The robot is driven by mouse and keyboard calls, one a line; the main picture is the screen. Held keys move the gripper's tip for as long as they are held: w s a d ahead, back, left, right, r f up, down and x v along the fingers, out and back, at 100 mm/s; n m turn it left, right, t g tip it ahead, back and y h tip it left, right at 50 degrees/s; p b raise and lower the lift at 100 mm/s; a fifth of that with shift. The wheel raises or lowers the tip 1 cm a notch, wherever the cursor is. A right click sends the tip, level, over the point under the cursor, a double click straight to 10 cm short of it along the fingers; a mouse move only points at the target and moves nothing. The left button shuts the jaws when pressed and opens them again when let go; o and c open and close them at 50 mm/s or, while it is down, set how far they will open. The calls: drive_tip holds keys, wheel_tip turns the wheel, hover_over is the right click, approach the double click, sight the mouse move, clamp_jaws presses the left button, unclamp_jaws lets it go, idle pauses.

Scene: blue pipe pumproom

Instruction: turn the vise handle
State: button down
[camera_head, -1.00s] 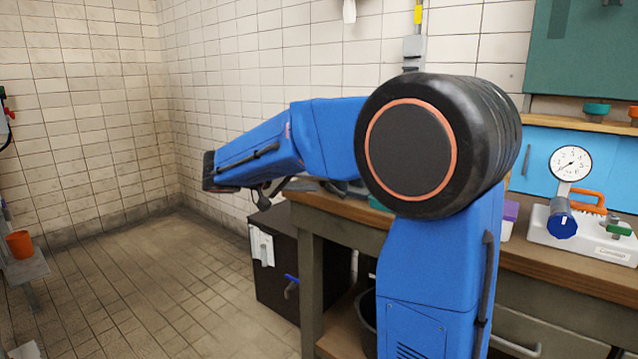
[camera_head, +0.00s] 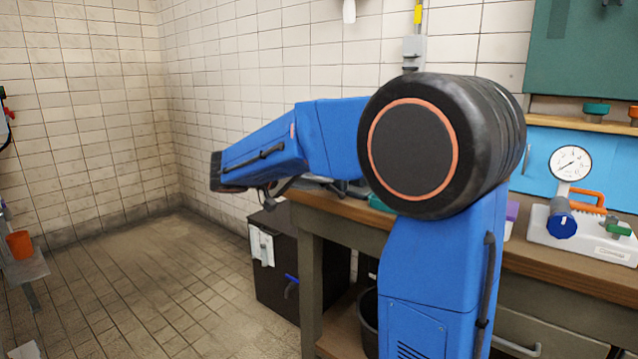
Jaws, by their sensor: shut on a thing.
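My blue arm reaches left from its large black elbow joint, with the forearm crossing above the left end of the wooden workbench (camera_head: 355,209). My gripper is hidden behind the forearm, so its jaws and anything between them do not show. Grey metal, likely part of the vise (camera_head: 325,184), shows just under the forearm at the bench's left end. A small dark piece hangs below the forearm beside that corner. I cannot tell whether it is the vise handle or part of my wrist.
The tiled floor (camera_head: 150,280) at left is mostly clear.

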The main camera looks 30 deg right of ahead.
drive_tip(key=m+t, duration=0.1)
drive_tip(key=m, duration=0.1)
drive_tip(key=m+t+y, duration=0.1)
drive_tip(key=m, duration=0.1)
drive_tip(key=m+t+y, duration=0.1)
drive_tip(key=m+t, duration=0.1)
drive_tip(key=shift+s+m, duration=0.3)
idle(0.4)
idle(0.4)
drive_tip(key=shift+y, duration=0.3)
drive_tip(key=c, duration=1.6)
unclamp_jaws()
drive_tip(key=v, duration=1.7)
drive_tip(key=shift+s+a, duration=0.1)
drive_tip(key=shift+a, duration=0.05)
